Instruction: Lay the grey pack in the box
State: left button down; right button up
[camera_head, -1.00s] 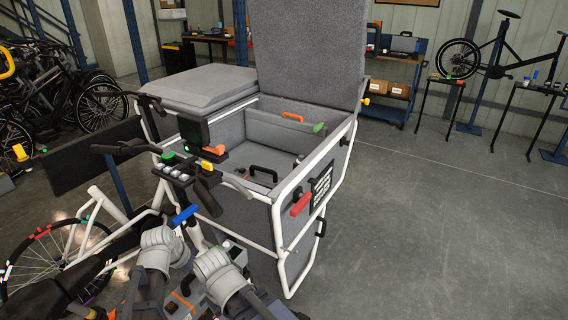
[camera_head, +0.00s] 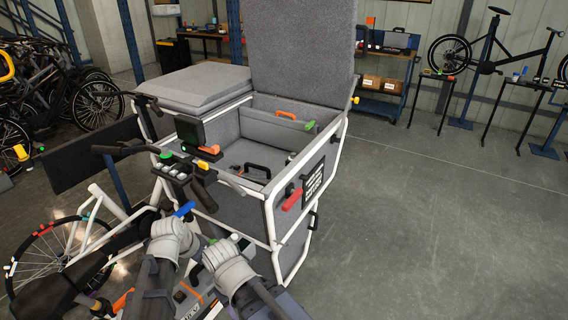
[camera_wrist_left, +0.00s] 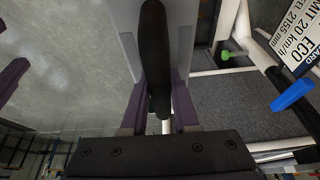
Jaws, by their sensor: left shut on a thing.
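In the left wrist view my left gripper (camera_wrist_left: 162,112), with purple fingers, is shut on the black handle (camera_wrist_left: 155,50) of a light grey pack (camera_wrist_left: 124,20). Grey surfaces show on both sides of the handle; the rest of the pack is hidden. In the head view the grey box (camera_head: 240,233) of the cargo bike stands at the centre with its lid (camera_head: 300,50) raised. A black handle (camera_head: 257,170) shows inside it. I cannot make out either gripper in the head view; both arms show at the bottom, in front of the box.
The handlebar (camera_head: 120,149) with its display (camera_head: 189,131) is in front of the box's left side. A red lever (camera_head: 292,199) and a label plate (camera_head: 313,179) are on the box's right side. Open floor (camera_head: 440,220) lies to the right.

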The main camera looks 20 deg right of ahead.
aim_at(282, 166)
jog(key=z, duration=2.5)
jog(key=i, duration=3)
jog(key=u, duration=0.75)
